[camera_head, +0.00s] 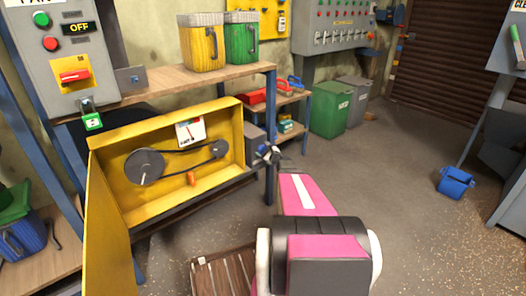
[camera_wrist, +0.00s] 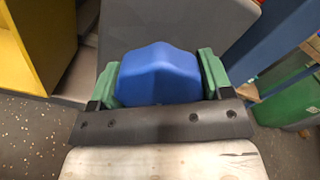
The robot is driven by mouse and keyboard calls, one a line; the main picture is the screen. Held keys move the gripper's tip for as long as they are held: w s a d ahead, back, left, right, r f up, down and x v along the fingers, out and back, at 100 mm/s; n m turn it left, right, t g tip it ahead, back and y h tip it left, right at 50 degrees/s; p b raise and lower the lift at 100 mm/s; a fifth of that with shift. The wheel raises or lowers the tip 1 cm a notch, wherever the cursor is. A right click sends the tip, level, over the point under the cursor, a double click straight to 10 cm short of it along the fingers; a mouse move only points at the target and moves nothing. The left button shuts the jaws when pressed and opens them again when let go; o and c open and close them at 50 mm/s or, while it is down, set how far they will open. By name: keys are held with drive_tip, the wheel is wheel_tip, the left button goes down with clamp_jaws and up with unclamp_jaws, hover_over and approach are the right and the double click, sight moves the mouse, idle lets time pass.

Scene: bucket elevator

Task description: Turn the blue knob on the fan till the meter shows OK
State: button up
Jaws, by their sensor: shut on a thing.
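The blue knob (camera_wrist: 160,72) fills the middle of the wrist view, in front of a grey housing (camera_wrist: 180,20). My gripper (camera_wrist: 161,76) is shut on it, with one green finger pad at each side. In the head view my gripper (camera_head: 270,154) is at the grey housing on the right of the open yellow box (camera_head: 165,203). The knob cannot be made out there. The meter (camera_head: 190,132) is a small white dial on the back of the yellow box. Its reading is too small to tell.
Inside the yellow box are two dark pulleys with a belt (camera_head: 185,150) and an orange part (camera_head: 191,178). A shelf post (camera_head: 270,130) stands close to my gripper. A wooden pallet (camera_head: 225,272) lies below. A blue bucket (camera_head: 455,183) stands on the open floor at right.

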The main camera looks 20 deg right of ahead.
drive_tip(key=m, duration=0.4)
drive_tip(key=shift+a+m, duration=0.1)
drive_tip(key=shift+m, duration=1.6)
drive_tip(key=o, duration=0.9)
drive_tip(key=shift+s, duration=0.15)
drive_tip(key=v, duration=1)
drive_tip(key=shift+s, duration=0.3)
